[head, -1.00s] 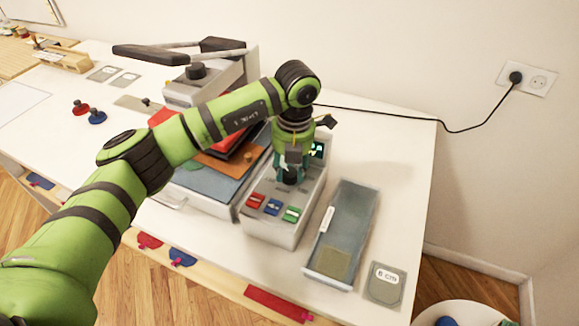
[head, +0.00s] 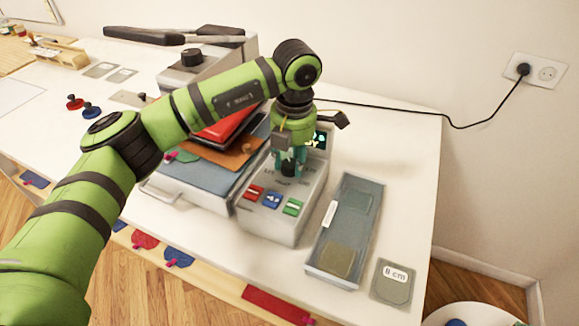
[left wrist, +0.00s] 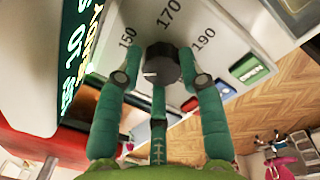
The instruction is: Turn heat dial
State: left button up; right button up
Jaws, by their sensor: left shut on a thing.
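The heat dial (left wrist: 161,64) is a dark round knob with a light pointer mark, on the grey sloped panel of a control box (head: 268,224). Its scale reads 150, 170 and 190 in the left wrist view. My left gripper (head: 289,168) points down over the panel, and its teal fingers are shut on the dial, also seen in the left wrist view (left wrist: 160,78). In the head view the fingers cover most of the dial. A lit display (head: 320,138) stands behind it. My right gripper is not in view.
Red (head: 254,193), blue (head: 272,200) and green (head: 292,207) buttons sit in front of the dial. A heat press with coloured sheets stands left.

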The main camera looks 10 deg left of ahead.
aim_at(294, 167)
pick_arm(q)
jog(key=m+b, duration=0.2)
jog(key=m, duration=0.1)
jog(key=shift+d+m+b, duration=0.2)
jog(key=shift+m+b, duration=0.1)
jog(key=shift+b, duration=0.1)
jog(key=shift+s+m+b, duration=0.1)
jog(key=shift+m+b, duration=0.8)
jog(key=shift+m, duration=0.8)
jog(key=shift+d, duration=0.1)
jog(key=o, duration=1.1)
jog(key=shift+d, duration=0.15)
jog(key=shift+a+r, duration=0.2)
notch_tip(294, 167, up, 12)
jog(key=shift+s+d+f, duration=0.2)
jog(key=shift+s+d, duration=0.05)
jog(key=shift+s, duration=0.15)
